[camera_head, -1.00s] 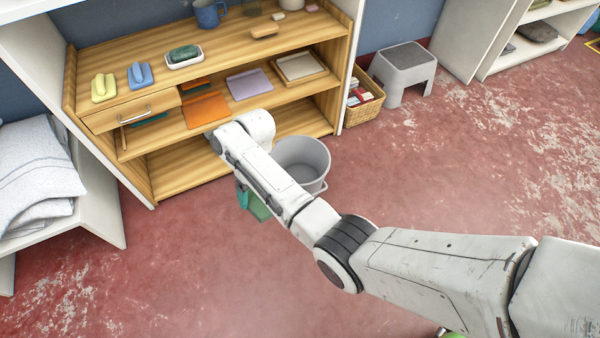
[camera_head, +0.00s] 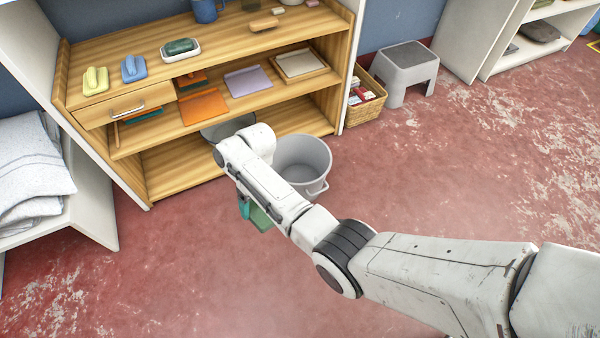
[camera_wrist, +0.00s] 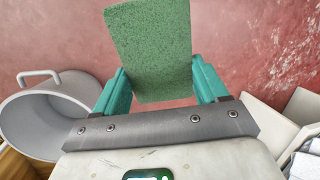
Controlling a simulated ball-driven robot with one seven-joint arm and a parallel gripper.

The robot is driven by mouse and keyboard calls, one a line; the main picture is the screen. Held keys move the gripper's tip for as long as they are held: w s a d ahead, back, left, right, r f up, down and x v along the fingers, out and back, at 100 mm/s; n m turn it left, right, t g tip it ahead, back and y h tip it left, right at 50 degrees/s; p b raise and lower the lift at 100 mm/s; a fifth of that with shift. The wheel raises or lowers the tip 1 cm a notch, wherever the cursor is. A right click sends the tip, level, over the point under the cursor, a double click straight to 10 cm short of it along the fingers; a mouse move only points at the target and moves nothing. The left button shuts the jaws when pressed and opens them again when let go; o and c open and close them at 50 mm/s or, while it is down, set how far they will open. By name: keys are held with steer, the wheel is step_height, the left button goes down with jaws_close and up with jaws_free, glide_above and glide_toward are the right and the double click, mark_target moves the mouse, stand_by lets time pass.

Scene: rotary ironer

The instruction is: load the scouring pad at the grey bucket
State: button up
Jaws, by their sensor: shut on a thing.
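The green scouring pad (camera_wrist: 152,48) is held between the teal fingers of my gripper (camera_wrist: 160,85) in the wrist view. In the head view the pad (camera_head: 260,220) shows only in part below my arm, and the gripper (camera_head: 246,208) is mostly hidden by the arm. The grey bucket (camera_head: 304,163) stands on the red floor in front of the wooden shelf, just right of my forearm in the head view. It looks empty. In the wrist view the bucket (camera_wrist: 42,118) is at the left, apart from the pad.
The wooden shelf unit (camera_head: 180,160) stands behind the bucket, holding brushes, a soap dish (camera_head: 180,50) and several dustpans. A wicker basket (camera_head: 364,112) and a grey step stool (camera_head: 405,75) stand to the right. Folded towels (camera_head: 30,170) lie at left. The floor in front is clear.

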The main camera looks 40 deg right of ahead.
mark_target(258, 209)
step_height(258, 209, down, 8)
steer(key=b, duration=0.5)
steer(key=shift+r, duration=0.25)
stand_by(2.0)
step_height(258, 209, up, 4)
steer(key=p, duration=0.4)
steer(key=shift+r, duration=0.1)
